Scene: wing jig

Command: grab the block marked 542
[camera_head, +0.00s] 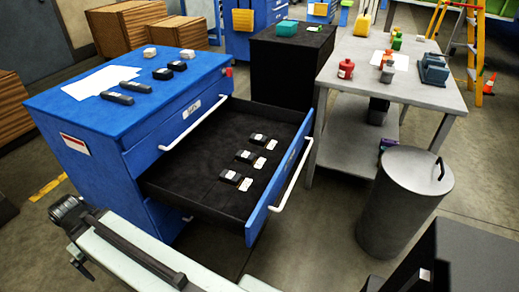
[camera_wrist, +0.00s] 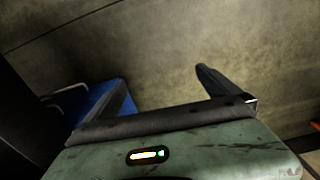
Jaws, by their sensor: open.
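Three small black blocks with pale tops lie in a row in the open black-lined drawer (camera_head: 190,178) of the blue cabinet: a far block (camera_head: 258,139), a middle block (camera_head: 245,156) and a near block (camera_head: 231,176). A white tag lies beside each one. Their markings are too small to read, so I cannot tell which is 542. My gripper (camera_wrist: 160,75) is open in the wrist view, with nothing between its fingers and bare floor beyond them. No block shows in the wrist view.
The blue cabinet's top (camera_head: 60,101) holds white paper, dark bars and small black and white blocks. The drawer's front handle (camera_head: 292,180) juts out to the right. A grey bin (camera_head: 402,215) and a grey table (camera_head: 340,70) stand right of the drawer.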

